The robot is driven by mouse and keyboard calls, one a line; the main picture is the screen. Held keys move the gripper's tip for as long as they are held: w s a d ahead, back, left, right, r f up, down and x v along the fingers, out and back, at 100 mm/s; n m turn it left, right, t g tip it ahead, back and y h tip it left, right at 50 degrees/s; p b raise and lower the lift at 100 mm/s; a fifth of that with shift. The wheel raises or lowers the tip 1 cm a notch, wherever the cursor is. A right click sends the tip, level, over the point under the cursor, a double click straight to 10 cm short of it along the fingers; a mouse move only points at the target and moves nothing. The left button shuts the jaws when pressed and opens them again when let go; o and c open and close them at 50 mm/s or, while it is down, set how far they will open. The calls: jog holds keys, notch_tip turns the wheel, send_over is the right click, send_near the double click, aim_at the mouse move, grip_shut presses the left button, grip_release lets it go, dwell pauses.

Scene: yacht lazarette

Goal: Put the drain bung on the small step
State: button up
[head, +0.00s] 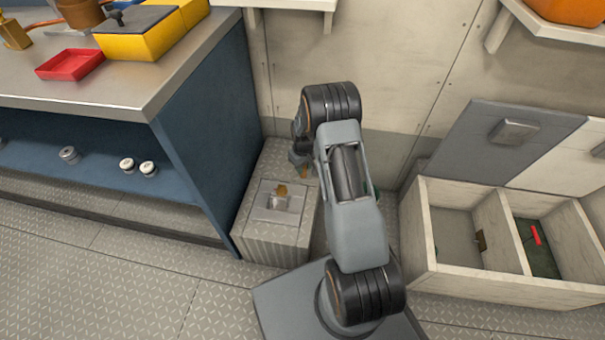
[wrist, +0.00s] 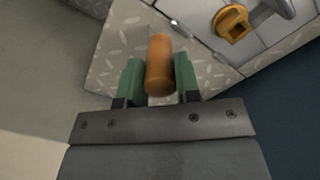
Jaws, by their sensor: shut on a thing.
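My gripper (head: 302,168) is over the far right part of the small step (head: 262,240), a low grey box with a diamond-plate top. In the wrist view its green fingers (wrist: 159,82) are shut on the drain bung (wrist: 159,66), an orange-brown cylinder. The step's pale patterned top (wrist: 112,45) lies behind the bung. I cannot tell whether the bung touches it. In the head view only a bit of orange shows at the gripper; my arm hides much of that area.
A panel with an orange-yellow latch (head: 281,190) and a grey handle (wrist: 280,8) is on the step's top. A blue workbench (head: 205,120) stands left of the step. An open compartmented locker (head: 480,285) is at right. The wall is behind.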

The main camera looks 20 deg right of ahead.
jog(key=shift+w+f, duration=0.2)
jog(key=shift+f, duration=0.15)
jog(key=shift+w+f+b, duration=0.15)
jog(key=shift+f+b, duration=0.55)
jog(key=shift+f, duration=0.85)
jog(key=shift+f, duration=0.2)
jog(key=o, duration=0.9)
jog(key=shift+r, duration=0.1)
